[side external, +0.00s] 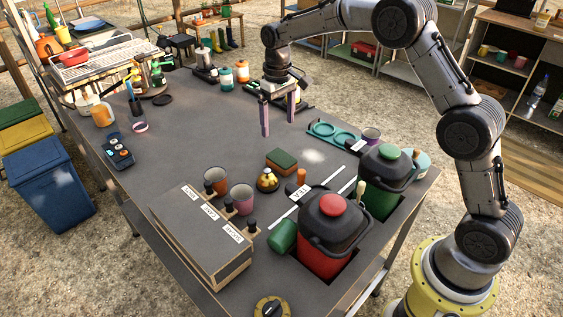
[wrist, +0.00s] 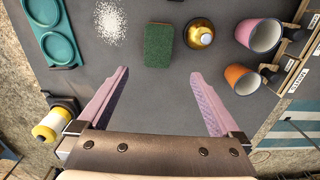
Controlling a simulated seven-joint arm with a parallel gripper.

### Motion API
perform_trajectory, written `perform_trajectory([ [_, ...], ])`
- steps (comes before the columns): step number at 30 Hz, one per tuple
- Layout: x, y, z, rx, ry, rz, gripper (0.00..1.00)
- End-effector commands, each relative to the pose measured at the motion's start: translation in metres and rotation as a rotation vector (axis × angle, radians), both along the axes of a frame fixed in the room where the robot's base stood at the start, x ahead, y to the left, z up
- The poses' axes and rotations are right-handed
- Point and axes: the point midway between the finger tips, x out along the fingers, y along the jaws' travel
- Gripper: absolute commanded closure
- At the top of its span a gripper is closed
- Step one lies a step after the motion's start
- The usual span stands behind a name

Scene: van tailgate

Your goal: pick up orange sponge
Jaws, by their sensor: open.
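The orange sponge (side external: 281,162) lies flat on the grey table, with a dark green top layer and an orange side showing in the side view. In the wrist view the sponge (wrist: 158,46) shows mostly its green top, just beyond and between my fingertips. My gripper (side external: 278,120) is open and empty, above the table and behind the sponge in the side view. Its two pinkish-purple fingers also show in the wrist view, spread wide around bare table (wrist: 159,74). Nothing touches the sponge.
A small brass pot (side external: 267,181) stands close beside the sponge. Orange (side external: 216,179) and pink (side external: 242,197) cups stand by the labelled wooden box (side external: 200,232). White powder (side external: 313,156) and a teal two-ring holder (side external: 332,133) lie to the right. The table's middle is clear.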

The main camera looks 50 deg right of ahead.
Motion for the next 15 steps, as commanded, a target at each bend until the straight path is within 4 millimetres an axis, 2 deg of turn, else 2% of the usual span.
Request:
perform_trajectory([
  [9, -0.002, 0.0, -0.058, 0.0, 0.004, 0.0, 0.0],
  [15, -0.002, 0.0, -0.075, 0.0, 0.002, 0.0, 0.0],
])
